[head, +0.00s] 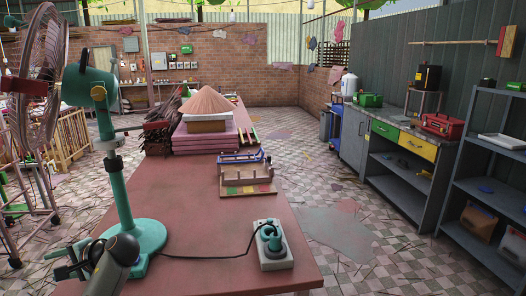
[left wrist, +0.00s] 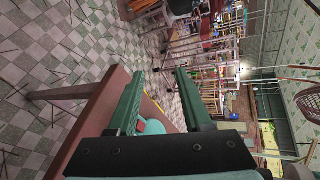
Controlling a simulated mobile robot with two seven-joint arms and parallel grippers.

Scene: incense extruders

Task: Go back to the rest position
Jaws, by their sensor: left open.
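My left gripper (head: 68,266) is at the lower left of the head view, by the table's left edge and near the teal fan's round base. In the left wrist view its two green fingers (left wrist: 163,78) stand apart with nothing held between them. Part of the teal base (left wrist: 150,127) shows past the fingers there. My right gripper is in neither view.
The teal fan (head: 122,180) stands on the reddish table (head: 205,215). A white power box (head: 272,258) with a teal plug and black cable sits near the front. A wooden jig (head: 246,188) lies farther back.

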